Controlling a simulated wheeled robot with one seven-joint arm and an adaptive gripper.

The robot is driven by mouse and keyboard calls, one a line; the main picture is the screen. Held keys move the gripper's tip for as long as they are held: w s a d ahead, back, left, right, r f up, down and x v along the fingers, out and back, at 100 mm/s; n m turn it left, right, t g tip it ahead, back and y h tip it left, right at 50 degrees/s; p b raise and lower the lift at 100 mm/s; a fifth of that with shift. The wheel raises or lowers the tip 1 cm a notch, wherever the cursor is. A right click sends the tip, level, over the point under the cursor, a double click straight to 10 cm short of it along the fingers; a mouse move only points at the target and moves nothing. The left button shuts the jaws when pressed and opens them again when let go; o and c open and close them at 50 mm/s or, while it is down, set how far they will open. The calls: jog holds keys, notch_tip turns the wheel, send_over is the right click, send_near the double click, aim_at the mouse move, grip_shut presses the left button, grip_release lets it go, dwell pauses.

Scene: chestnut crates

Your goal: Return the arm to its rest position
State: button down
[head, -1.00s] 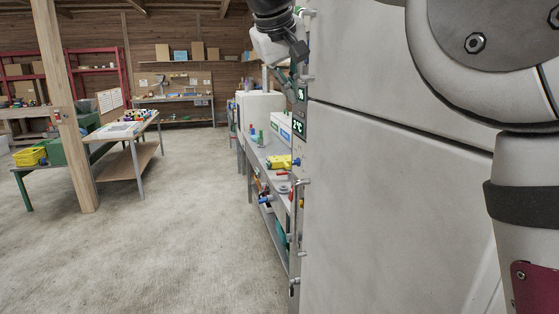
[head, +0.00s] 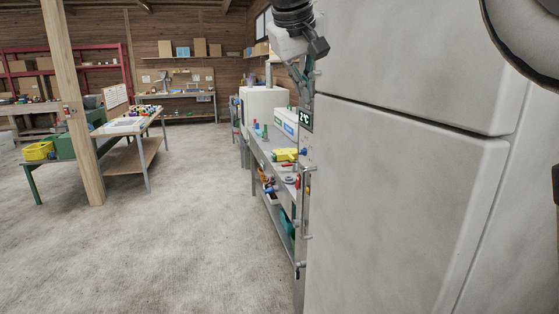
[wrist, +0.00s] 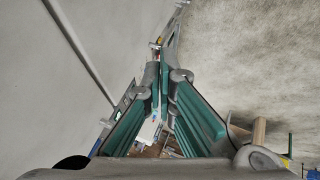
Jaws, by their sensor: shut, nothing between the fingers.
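My gripper (head: 303,88) hangs at the top middle of the head view, pointing down beside the front edge of a large pale fridge (head: 410,190). In the wrist view my gripper (wrist: 164,72) shows its two teal-padded fingers coming together at the tips, shut and empty. The fridge fills the left side of the wrist view. A part of my arm shows at the upper right of the head view.
The fridge fills the right half, with a metal handle (head: 306,215) on its front. Beyond it stands a grey bench (head: 262,150) with tools. A wooden post (head: 72,110) and a work table (head: 122,130) are at left. The concrete floor between is clear.

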jog(key=s+d+f+m+y, duration=0.1)
jog(key=s+d+f, duration=0.2)
jog(key=s+d, duration=0.5)
jog(key=s+d+f+m, duration=0.1)
jog(key=s+d+f, duration=0.2)
jog(key=s+f, duration=0.6)
jog(key=s+d+f+m+g+y, duration=0.1)
jog(key=s+d+f+m, duration=0.1)
jog(key=s+f, duration=0.7)
jog(key=s+d, duration=0.1)
jog(key=s, duration=0.5)
jog(key=shift+f, duration=0.25)
